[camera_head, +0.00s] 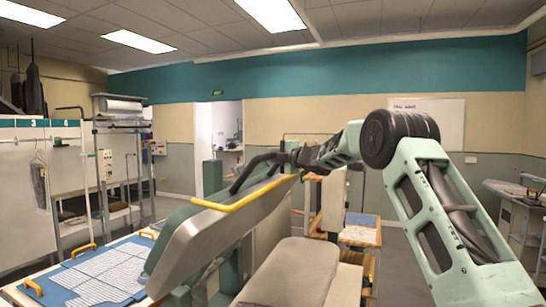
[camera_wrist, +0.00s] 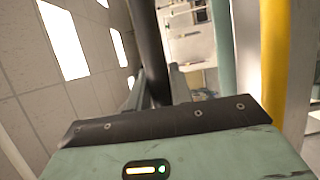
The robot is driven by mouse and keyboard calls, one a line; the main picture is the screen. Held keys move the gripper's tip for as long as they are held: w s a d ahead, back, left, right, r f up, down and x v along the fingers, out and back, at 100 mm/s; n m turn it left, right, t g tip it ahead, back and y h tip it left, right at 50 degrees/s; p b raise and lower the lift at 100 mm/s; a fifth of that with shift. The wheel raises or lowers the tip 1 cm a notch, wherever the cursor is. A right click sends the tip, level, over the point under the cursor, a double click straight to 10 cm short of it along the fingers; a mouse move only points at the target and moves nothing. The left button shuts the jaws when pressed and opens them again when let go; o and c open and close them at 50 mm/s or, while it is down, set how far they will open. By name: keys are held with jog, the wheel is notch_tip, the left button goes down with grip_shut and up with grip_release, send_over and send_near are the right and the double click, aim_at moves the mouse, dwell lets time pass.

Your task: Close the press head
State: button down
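The press head (camera_head: 213,240) is a long grey-green tilted panel, raised above the press's padded lower bed (camera_head: 290,272) with a clear gap between them. A yellow handle bar (camera_head: 240,193) runs along the head's upper edge. My arm comes in from the right, and my gripper (camera_head: 292,157) is at the far end of the handle, close to dark curved bars. In the wrist view the yellow handle (camera_wrist: 273,60) passes to the right of my gripper, and a dark bar (camera_wrist: 150,45) stands ahead of it.
A blue board with a gridded sheet (camera_head: 95,278) and yellow handles lies at the lower left. A wooden workbench (camera_head: 360,232) stands behind the press. A rail and shelving (camera_head: 120,125) are at the left. An ironing table (camera_head: 510,190) is at the far right.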

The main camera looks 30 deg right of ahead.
jog(key=shift+s+d+f+b, duration=0.3)
jog(key=shift+f+b, duration=0.25)
jog(key=shift+b, duration=0.2)
jog(key=s+d+f+m+t+b, duration=0.25)
jog(key=s+d+f+b, duration=0.75)
jog(key=b, duration=1.1)
jog(key=s+d+f+m+t+h+b, duration=0.1)
jog(key=s+f+b, duration=0.3)
jog(key=f+b, duration=0.8)
jog(key=s+d+f+m+t+b, duration=0.2)
jog(key=s+d+f+t+b, duration=0.1)
jog(key=f+b, duration=1)
jog(key=s+d+f+m+t+h+b, duration=0.1)
jog(key=s+d+f+t+b, duration=0.2)
jog(key=f+b, duration=1)
jog(key=shift+s+d+h+b, duration=0.3)
jog(key=shift+s+d+b, duration=0.15)
jog(key=shift+s+b, duration=1)
jog(key=shift+f+m, duration=0.15)
jog(key=shift+m, duration=0.1)
jog(key=c, duration=1.3)
grip_release()
jog(key=shift+o, duration=0.2)
jog(key=shift+r, duration=0.2)
